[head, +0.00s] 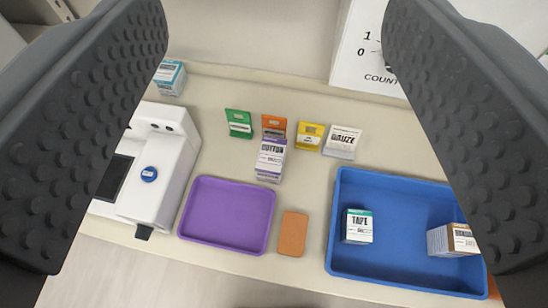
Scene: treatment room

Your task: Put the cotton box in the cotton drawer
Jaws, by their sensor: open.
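No drawer marked cotton can be made out in this view.
A purple tray (228,214) is empty. A blue tray (400,262) holds a tape box (357,226) and another box (452,240). Green (239,123), orange (273,126) and yellow (309,135) cards and a gauze box (342,141) stand behind. A white device (172,150) is left.

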